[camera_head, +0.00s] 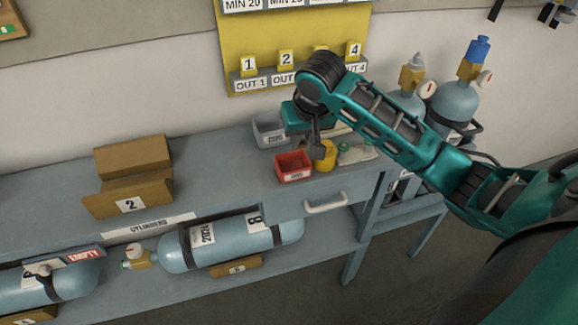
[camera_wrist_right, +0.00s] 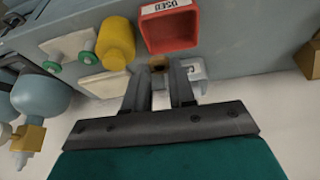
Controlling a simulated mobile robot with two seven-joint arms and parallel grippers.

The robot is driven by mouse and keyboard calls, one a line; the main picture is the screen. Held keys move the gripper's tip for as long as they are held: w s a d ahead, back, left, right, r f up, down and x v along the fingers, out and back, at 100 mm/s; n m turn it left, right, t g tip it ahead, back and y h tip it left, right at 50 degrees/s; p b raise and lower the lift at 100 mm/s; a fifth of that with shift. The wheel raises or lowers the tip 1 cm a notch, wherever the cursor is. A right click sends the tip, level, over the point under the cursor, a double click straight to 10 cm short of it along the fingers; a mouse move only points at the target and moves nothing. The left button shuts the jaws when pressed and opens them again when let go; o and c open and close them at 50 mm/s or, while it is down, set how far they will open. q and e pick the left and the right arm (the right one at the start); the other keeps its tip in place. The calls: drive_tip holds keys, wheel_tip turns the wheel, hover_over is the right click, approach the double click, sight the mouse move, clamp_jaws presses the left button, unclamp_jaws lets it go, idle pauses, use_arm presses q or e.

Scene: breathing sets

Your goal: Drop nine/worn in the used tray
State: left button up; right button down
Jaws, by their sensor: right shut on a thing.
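The red used tray (camera_head: 293,178) sits on the bench near its front edge. In the right wrist view the red tray (camera_wrist_right: 168,46) appears beyond my fingertips, its label reading USED. My right gripper (camera_head: 317,148) hangs over the bench, pointing down just right of the tray. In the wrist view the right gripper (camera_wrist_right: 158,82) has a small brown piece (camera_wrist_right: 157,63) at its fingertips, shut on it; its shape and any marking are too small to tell. The inside of the red tray looks empty in the wrist view. My left gripper is not in view.
A yellow cylinder (camera_head: 328,161) stands beside the red tray. A grey tray (camera_head: 267,134) is behind it. Pale pieces with green rings (camera_wrist_right: 72,52) lie nearby. A brown cradle marked 2 (camera_head: 131,190) is at left; upright gas cylinders (camera_head: 457,100) stand at right.

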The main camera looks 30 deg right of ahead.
sight(303, 147)
drive_tip(key=shift+f, duration=1.95)
drive_tip(key=c, duration=0.9)
unclamp_jaws()
drive_tip(key=shift+o, duration=0.2)
drive_tip(key=shift+r, duration=0.1)
drive_tip(key=v, duration=1.2)
drive_tip(key=shift+s+r, duration=0.2)
drive_tip(key=shift+r, duration=0.15)
drive_tip(key=shift+a+f, duration=0.1)
drive_tip(key=shift+a, duration=0.1)
